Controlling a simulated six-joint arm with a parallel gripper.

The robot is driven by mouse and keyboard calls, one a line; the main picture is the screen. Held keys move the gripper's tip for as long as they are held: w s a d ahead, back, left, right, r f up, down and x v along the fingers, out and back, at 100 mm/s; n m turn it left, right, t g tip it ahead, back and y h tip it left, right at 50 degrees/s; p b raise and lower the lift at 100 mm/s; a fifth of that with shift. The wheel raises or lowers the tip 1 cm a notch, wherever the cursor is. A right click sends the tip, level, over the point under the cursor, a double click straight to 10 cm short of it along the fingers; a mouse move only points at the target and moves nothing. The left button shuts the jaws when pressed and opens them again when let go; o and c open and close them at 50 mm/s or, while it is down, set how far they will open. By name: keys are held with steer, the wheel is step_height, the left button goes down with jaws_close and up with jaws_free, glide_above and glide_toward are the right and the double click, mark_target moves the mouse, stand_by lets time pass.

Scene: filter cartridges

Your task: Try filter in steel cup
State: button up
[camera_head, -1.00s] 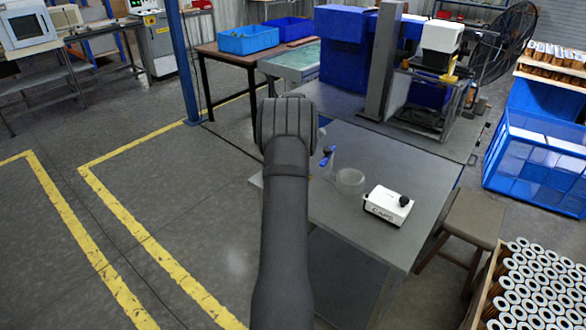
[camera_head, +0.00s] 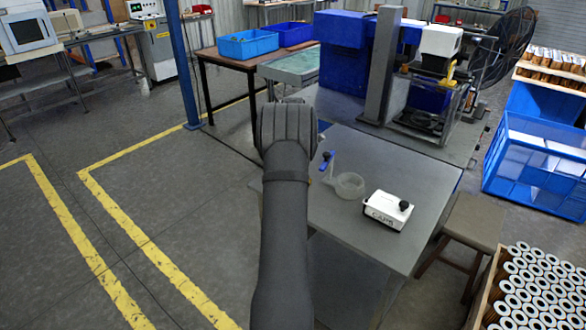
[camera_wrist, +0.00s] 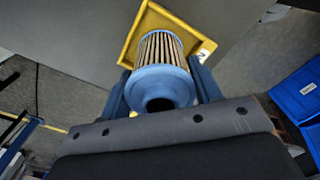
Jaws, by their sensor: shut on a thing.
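In the wrist view my gripper (camera_wrist: 161,78) is shut on a filter (camera_wrist: 162,68) with tan pleats and a blue end ring with a dark central hole. One finger lies on each side of it. Beyond the filter is a yellow-edged tray (camera_wrist: 135,38) with a numbered label; I cannot tell whether the filter touches it. In the head view my arm hides the gripper and filter. A pale grey, see-through-looking round cup (camera_head: 350,185) stands on the grey table, right of my arm. I cannot tell whether it is the steel cup.
A small blue-topped item (camera_head: 326,159) is left of the cup. A stool (camera_head: 472,222) and a crate of cartridges (camera_head: 535,290) stand at right. The table's front right is clear.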

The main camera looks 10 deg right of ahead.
step_height(320, 180, up, 8)
steer(key=shift+f, duration=0.1)
steer(key=shift+a+r, duration=0.25)
steer(key=shift+r, duration=0.05)
steer(key=shift+s+a+f+m, duration=0.2)
steer(key=shift+a+m, duration=0.1)
steer(key=shift+a, duration=0.1)
steer(key=shift+s+a+f+m, duration=0.1)
steer(key=shift+s+a+m, duration=0.1)
steer(key=shift+a+m, duration=0.15)
steer(key=s+d+f+m, duration=0.3)
steer(key=s, duration=0.6)
steer(key=s+d+f+m, duration=0.2)
steer(key=s+d+f, duration=0.2)
steer(key=s, duration=0.5)
steer(key=w+d+r, duration=0.3)
steer(key=w+d, duration=1)
steer(key=d, duration=0.1)
steer(key=shift+d+r, duration=0.15)
steer(key=shift+d, duration=0.2)
steer(key=shift+w+f, duration=0.1)
steer(key=shift+f, duration=0.4)
stand_by(0.3)
